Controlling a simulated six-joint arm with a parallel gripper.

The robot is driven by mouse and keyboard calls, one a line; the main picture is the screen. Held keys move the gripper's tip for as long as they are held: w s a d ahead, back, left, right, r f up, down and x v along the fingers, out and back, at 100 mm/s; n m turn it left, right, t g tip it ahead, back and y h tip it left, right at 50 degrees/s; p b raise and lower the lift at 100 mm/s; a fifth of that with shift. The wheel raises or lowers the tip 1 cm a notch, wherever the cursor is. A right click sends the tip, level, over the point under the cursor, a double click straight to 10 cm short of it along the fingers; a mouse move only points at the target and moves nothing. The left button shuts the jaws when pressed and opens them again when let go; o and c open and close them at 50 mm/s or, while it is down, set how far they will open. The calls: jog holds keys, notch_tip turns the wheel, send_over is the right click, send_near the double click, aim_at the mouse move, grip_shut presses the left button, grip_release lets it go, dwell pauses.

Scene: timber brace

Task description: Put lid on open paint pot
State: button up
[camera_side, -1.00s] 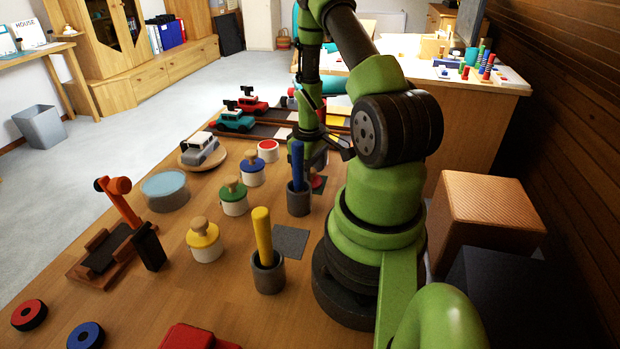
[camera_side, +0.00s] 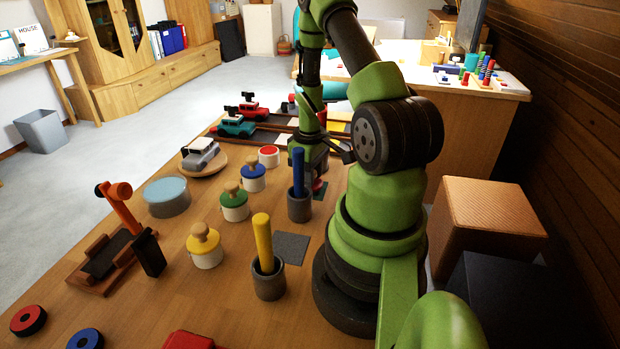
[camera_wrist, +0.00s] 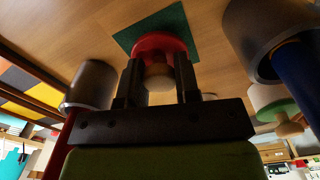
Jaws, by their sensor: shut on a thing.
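The red lid (camera_wrist: 152,43) has a pale wooden knob (camera_wrist: 159,77) and is at the dark green square mat (camera_wrist: 177,22) in the wrist view. My gripper (camera_wrist: 159,82) has its two dark fingers on either side of the knob and is shut on it. I cannot tell whether the lid touches the mat. In the side view my gripper is partly hidden behind the blue-handled brush pot, and only a bit of red lid (camera_side: 317,184) shows. The open paint pot (camera_side: 269,160), white with red paint inside, stands to the left, beyond the lidded pots.
The grey holder with the blue handle (camera_side: 299,205) stands close beside my gripper. Lidded pots with blue (camera_side: 253,179), green (camera_side: 234,207) and yellow (camera_side: 205,250) lids stand in a row left of it. The yellow-handled holder (camera_side: 268,282) is nearer the camera.

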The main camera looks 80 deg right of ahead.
jog(key=r, duration=0.8)
jog(key=shift+w+d+r, duration=0.3)
jog(key=shift+w, duration=0.05)
send_near(268, 150)
jog(key=shift+s+a, duration=0.1)
jog(key=shift+s, duration=0.35)
jog(key=shift+w, duration=0.4)
jog(key=shift+f, duration=3.15)
jog(key=shift+f, duration=0.15)
jog(key=o, duration=1.4)
jog(key=shift+o, duration=0.2)
